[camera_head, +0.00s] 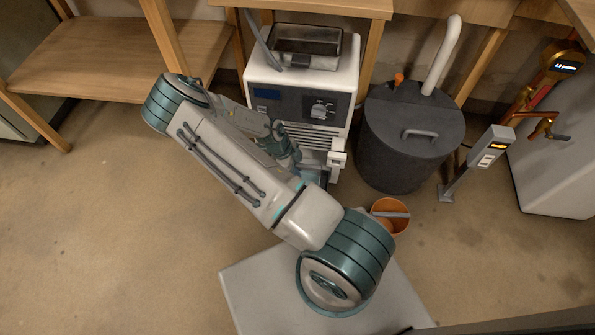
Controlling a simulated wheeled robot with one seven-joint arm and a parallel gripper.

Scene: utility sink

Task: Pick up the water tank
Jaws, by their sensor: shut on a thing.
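My arm reaches down to the front of a white machine with a dark control panel (300,107). My gripper (320,176) is low at the right part of the machine's front, partly hidden behind my own arm. It is shut on a small, pale bluish piece that I take to be the water tank (312,175). Only a little of this piece shows, below the vents and beside a white fitting (337,158). I cannot tell whether it is still seated in the machine or clear of it.
A dark round lidded bin (405,150) stands right of the machine, with an orange bucket (391,216) in front of it. A grey post with a small display (490,150) is farther right. A wooden shelf (100,60) is at the left. The floor at left is clear.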

